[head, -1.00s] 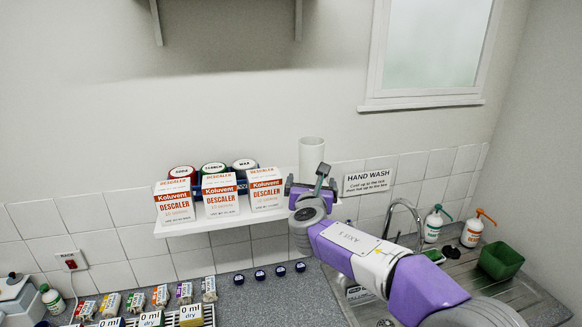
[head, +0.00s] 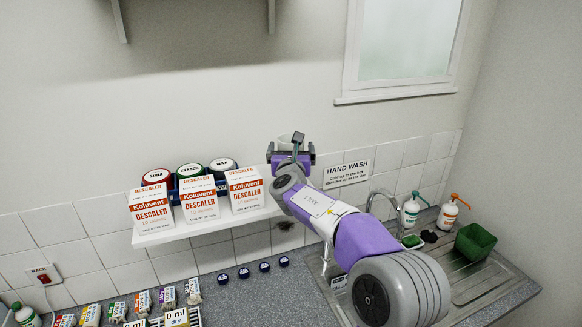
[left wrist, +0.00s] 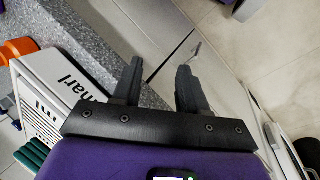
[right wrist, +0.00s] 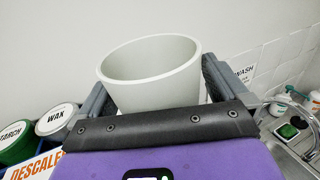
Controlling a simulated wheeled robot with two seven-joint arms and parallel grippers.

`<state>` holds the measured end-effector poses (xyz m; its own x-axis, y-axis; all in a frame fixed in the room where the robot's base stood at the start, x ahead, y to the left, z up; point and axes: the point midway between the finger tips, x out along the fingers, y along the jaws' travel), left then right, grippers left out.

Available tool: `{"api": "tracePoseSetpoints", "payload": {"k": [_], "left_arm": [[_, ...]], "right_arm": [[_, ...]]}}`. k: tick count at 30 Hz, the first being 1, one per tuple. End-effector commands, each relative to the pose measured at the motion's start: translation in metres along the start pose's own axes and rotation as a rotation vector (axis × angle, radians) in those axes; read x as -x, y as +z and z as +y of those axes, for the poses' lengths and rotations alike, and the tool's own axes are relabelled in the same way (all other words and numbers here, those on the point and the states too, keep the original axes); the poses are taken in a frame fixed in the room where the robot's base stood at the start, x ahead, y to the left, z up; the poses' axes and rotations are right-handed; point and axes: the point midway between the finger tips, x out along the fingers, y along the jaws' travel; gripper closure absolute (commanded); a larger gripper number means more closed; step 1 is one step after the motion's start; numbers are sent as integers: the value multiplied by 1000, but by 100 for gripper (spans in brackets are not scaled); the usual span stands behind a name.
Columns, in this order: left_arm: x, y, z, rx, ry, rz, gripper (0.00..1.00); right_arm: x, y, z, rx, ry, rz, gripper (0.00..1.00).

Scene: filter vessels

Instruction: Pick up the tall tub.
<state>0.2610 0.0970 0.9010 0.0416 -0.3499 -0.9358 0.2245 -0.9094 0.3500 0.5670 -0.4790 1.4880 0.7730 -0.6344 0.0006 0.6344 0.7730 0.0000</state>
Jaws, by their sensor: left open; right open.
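The tall tub is a plain white, open-topped cylinder. In the right wrist view the tub (right wrist: 150,82) stands between the two fingers of my right gripper (right wrist: 155,88), which is open with one finger on each side. I cannot tell whether either finger touches it. In the head view only the upper part of the tub (head: 286,141) shows behind my right gripper (head: 291,154), at the right end of the shelf. The gripper hides its lower part. My left gripper (left wrist: 160,82) is open and empty in the left wrist view, away from the tub.
The white shelf (head: 150,240) holds several descaler boxes (head: 200,200). Lidded tubs (head: 190,170) stand behind them, left of the tall tub. A tap (head: 385,194), bottles (head: 447,214) and a green container (head: 475,241) are at the sink on the right.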

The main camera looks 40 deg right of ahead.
Motion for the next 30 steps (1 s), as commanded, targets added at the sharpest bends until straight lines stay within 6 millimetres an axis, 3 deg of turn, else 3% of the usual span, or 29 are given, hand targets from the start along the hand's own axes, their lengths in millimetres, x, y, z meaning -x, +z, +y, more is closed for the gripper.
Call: {"api": "tracePoseSetpoints", "payload": {"k": [4, 14, 23, 30], "left_arm": [[0, 0, 0, 0, 0, 0, 57], [0, 0, 0, 0, 0, 0, 57], [2, 0, 1, 0, 0, 0, 57], [17, 1, 6, 0, 0, 0, 57]], "right_arm": [[0, 0, 0, 0, 0, 0, 3], [0, 0, 0, 0, 0, 0, 54], [0, 6, 0, -2, -1, -1, 55], [1, 52, 1, -5, 1, -3, 55]]}}
